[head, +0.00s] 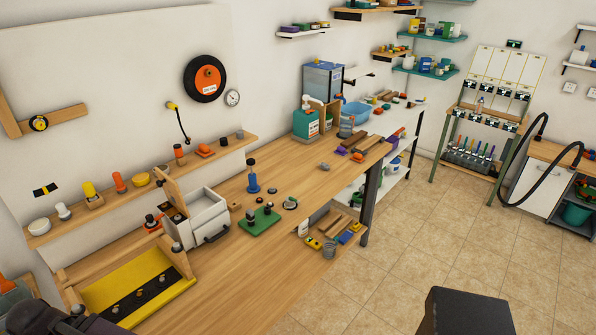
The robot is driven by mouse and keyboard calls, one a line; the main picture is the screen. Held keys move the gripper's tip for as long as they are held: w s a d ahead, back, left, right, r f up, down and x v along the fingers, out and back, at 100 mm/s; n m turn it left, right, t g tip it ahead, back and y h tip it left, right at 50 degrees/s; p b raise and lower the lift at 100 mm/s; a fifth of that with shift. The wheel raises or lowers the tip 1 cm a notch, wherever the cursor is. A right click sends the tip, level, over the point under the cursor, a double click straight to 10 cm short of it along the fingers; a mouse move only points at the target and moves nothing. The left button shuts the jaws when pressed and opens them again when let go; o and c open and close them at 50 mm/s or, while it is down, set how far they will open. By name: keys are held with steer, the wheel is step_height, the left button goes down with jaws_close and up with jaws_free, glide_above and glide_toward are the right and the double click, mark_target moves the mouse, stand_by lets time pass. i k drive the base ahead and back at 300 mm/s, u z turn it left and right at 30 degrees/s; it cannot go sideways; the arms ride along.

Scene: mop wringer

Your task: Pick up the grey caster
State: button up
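I cannot single out the grey caster for certain. A small grey piece (324,167) lies on the wooden workbench (235,275), towards its far end. A small round dark-and-grey part (290,203) lies nearer, right of a green plate (260,221) with dark and red parts on it. Both are too small to tell whether either is a caster. My gripper's fingers are not visible. Dark parts, probably of my arm, cut into the bottom left corner.
A white drawer box (205,218) and a yellow tray (140,290) in a wooden frame stand on the bench's left. A blue-and-black upright tool (252,178) stands mid-bench. The bench's near right part is bare. Tiled floor (430,230) is open to the right.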

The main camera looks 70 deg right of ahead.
mark_target(326, 166)
steer(key=u, duration=0.85)
steer(key=k, duration=2.65)
steer(key=z, duration=0.65)
